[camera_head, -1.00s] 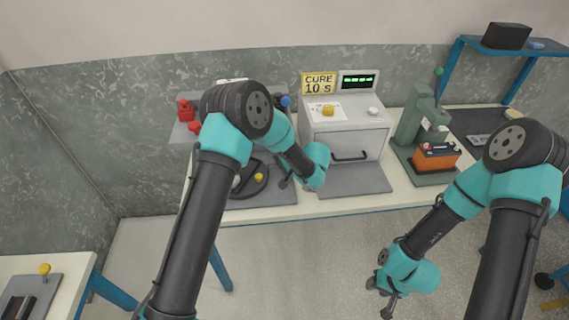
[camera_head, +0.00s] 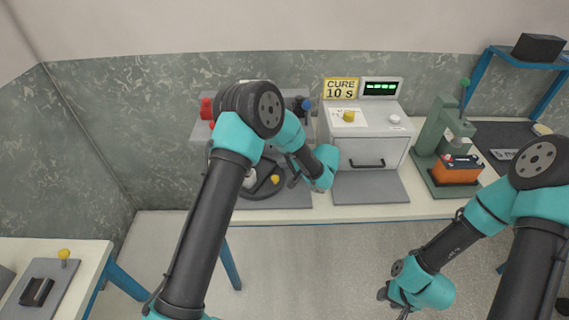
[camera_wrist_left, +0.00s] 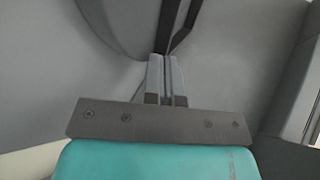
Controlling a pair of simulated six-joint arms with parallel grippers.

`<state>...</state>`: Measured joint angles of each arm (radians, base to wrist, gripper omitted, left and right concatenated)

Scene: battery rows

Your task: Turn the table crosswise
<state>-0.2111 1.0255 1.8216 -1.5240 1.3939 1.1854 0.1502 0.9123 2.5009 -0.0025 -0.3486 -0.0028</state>
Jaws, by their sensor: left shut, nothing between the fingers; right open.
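The dark round turntable (camera_head: 261,189) sits on a grey base plate on the bench, partly hidden behind my left arm. A yellow knob (camera_head: 275,180) shows at its right side. My left gripper (camera_head: 294,183) is just right of the knob, low over the plate; I cannot tell whether it touches the turntable. In the left wrist view its fingers (camera_wrist_left: 165,62) are shut with nothing between them, close to a dark bar (camera_wrist_left: 163,25). My right gripper (camera_head: 392,302) is open and empty, in front of the bench over the floor.
A grey oven (camera_head: 368,148) with a "CURE 10 s" sign (camera_head: 341,88) stands right of the turntable. A green press (camera_head: 441,135) with an orange battery (camera_head: 457,170) is further right. Red items (camera_head: 207,108) are behind my left arm. Another table (camera_head: 85,255) is at lower left.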

